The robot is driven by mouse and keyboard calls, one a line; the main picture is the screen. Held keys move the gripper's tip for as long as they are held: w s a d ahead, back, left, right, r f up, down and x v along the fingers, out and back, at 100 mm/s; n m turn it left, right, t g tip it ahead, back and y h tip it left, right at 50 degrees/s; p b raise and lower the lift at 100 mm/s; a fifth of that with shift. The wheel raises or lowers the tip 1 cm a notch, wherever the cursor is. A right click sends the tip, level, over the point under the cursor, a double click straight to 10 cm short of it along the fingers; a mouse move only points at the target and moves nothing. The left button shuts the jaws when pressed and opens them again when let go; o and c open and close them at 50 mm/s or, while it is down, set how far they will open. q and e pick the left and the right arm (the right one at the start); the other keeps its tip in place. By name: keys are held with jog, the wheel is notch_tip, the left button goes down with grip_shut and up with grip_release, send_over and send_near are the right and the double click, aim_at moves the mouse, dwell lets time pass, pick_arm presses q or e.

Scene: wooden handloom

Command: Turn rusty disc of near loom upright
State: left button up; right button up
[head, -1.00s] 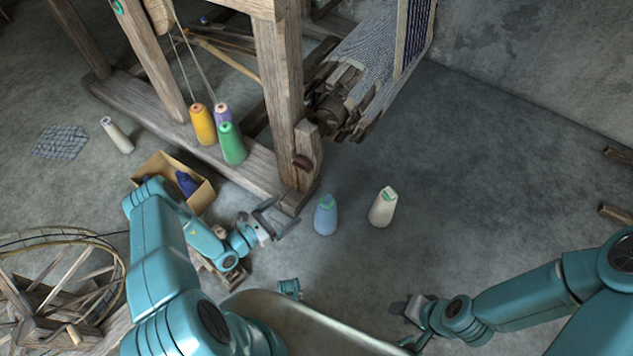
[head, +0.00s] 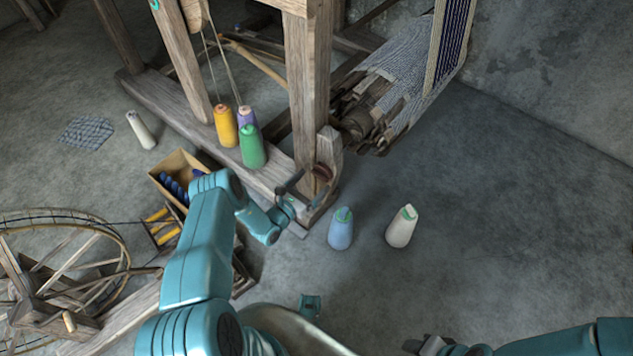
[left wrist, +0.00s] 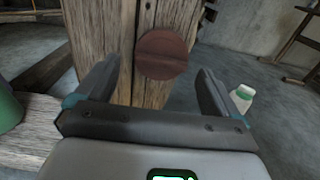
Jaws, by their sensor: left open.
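The rusty disc (left wrist: 162,54) is a round red-brown plate on the wooden post of the near loom (head: 307,90). In the left wrist view it faces me, with a faint line across it that runs nearly level. In the head view the disc (head: 322,172) shows small at the foot of the post. My left gripper (left wrist: 153,85) is open, its two fingers on either side of the disc and apart from it. In the head view the left gripper (head: 303,192) is just in front of the post. My right gripper (head: 428,345) is at the bottom edge, partly cut off.
A blue cone (head: 341,230) and a white cone (head: 402,227) stand on the floor right of the post. Yellow, purple and green cones (head: 252,148) stand on the loom's beam. A box (head: 165,178) and a spinning wheel (head: 70,265) are at left. Floor at right is clear.

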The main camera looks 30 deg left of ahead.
aim_at(321, 174)
pick_arm(q)
jog(key=shift+w+d, duration=0.15)
jog(key=shift+w, duration=1.2)
pick_arm(e)
jog(key=shift+w+f, duration=0.1)
jog(key=shift+f, duration=0.3)
pick_arm(q)
jog(key=c, duration=0.9)
jog(key=shift+b, duration=0.3)
jog(key=shift+c, duration=0.2)
jog(key=shift+n, duration=0.3)
pick_arm(e)
jog(key=shift+f, duration=0.2)
pick_arm(q)
jog(key=n+b, duration=0.5)
jog(key=n, duration=1.2)
jog(key=shift+s+f+b, duration=0.1)
jog(key=shift+b, duration=0.25)
pick_arm(e)
jog(key=shift+m, duration=0.3)
jog(key=f, duration=0.3)
jog(key=w+d+f, duration=0.1)
jog(key=shift+f, duration=0.4)
pick_arm(q)
jog(key=shift+n, duration=0.3)
